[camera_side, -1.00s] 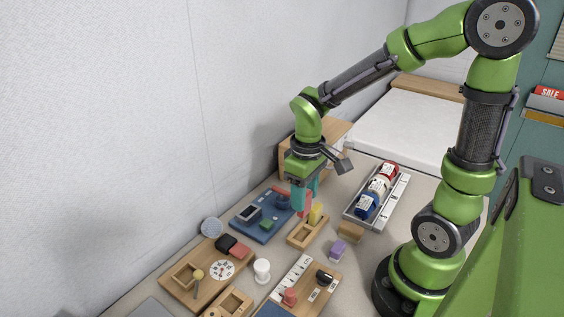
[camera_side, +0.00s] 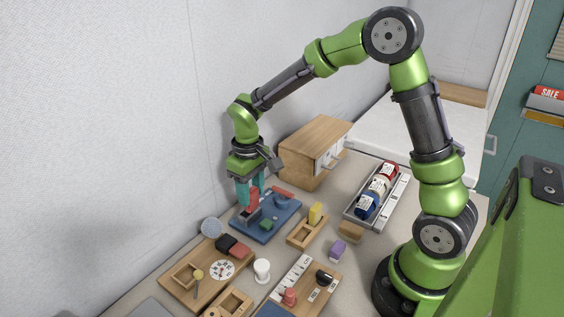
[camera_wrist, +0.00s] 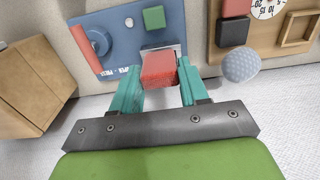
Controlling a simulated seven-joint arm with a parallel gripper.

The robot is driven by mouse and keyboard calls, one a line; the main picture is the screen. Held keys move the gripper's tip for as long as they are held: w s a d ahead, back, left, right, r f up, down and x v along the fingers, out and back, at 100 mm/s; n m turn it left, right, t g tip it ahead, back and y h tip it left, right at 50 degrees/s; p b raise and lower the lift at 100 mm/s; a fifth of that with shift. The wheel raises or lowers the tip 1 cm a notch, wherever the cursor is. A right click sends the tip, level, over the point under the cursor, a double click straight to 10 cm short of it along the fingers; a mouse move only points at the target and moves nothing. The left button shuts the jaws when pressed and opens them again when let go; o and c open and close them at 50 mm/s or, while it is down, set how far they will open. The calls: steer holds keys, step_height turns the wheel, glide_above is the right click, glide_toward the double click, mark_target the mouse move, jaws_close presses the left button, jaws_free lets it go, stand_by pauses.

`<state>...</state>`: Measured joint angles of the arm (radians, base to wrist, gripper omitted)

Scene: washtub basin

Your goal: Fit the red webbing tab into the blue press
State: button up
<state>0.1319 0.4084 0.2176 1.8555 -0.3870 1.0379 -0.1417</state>
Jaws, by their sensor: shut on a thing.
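The red webbing tab (camera_side: 253,197) is between the teal fingers of my gripper (camera_side: 250,200) in the side view. The tab (camera_wrist: 159,67) also shows between both fingers (camera_wrist: 159,84) in the wrist view. My gripper is shut on it. The blue press (camera_side: 277,224) is a flat blue base with a red lever (camera_side: 283,192) and a green block (camera_side: 266,224). The tab is over the pale-framed slot (camera_wrist: 177,50) at the press's near edge in the wrist view, hiding most of it. I cannot tell whether the tab is inside or just above the slot.
A wooden cabinet (camera_side: 308,150) stands behind the press, and the wall is close to my gripper. A tray of bottles (camera_side: 362,218) is at right.

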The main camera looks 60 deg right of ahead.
steer(key=shift+w, duration=0.55)
steer(key=shift+w+f, duration=0.15)
steer(key=shift+f, duration=1.65)
steer(key=shift+f, duration=0.1)
steer(key=o, duration=1)
steer(key=shift+f, duration=0.1)
steer(key=shift+o, duration=0.2)
